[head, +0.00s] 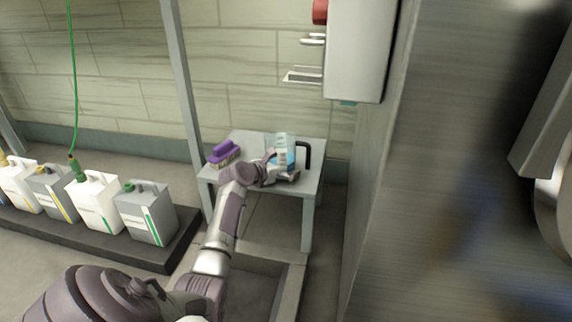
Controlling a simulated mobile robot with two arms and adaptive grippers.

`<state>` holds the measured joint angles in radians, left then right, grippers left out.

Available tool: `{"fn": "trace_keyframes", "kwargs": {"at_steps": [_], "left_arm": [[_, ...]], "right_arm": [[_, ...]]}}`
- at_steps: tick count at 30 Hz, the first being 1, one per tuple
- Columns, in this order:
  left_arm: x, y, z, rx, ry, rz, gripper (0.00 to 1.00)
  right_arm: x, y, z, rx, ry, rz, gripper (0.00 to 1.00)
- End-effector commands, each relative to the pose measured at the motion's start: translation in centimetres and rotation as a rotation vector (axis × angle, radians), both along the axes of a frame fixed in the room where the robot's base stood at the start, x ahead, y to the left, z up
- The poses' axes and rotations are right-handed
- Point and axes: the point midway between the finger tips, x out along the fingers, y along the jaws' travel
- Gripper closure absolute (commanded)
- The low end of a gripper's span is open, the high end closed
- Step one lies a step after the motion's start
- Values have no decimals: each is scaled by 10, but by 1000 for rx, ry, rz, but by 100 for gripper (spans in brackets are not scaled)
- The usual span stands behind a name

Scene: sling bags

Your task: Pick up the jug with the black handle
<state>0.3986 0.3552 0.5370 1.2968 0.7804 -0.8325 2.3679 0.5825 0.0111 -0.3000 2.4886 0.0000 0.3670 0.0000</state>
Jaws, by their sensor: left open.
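The jug (284,144) is clear with bluish contents or tint and a black handle (306,154) on its right side. It stands upright on a small grey table (260,138) against the tiled wall. My left gripper (283,170) is open at the front of the jug, with its fingers around or close in front of the lower body. I cannot tell whether they touch it. The gripper and wrist hide the jug's lower part. My right gripper is not in view.
A purple brush (225,153) lies on the table's left side. Several canisters (97,203) stand on a dark low platform (120,243) at the left. A white wall unit (358,50) hangs above right of the table. A large metal surface (450,170) fills the right.

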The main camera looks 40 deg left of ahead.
Motion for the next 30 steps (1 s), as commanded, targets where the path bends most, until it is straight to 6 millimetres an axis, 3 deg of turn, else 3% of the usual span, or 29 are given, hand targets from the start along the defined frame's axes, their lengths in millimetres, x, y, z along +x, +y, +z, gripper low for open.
{"fn": "trace_keyframes", "kwargs": {"at_steps": [7, 19, 30], "left_arm": [[1, 0, 1, 1, 0, 0, 3], [1, 0, 2, 1, -2, 0, 68], [1, 0, 7, 1, -1, 0, 68]], "right_arm": [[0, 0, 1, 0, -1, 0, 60], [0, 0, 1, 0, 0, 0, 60], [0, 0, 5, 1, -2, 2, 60]]}}
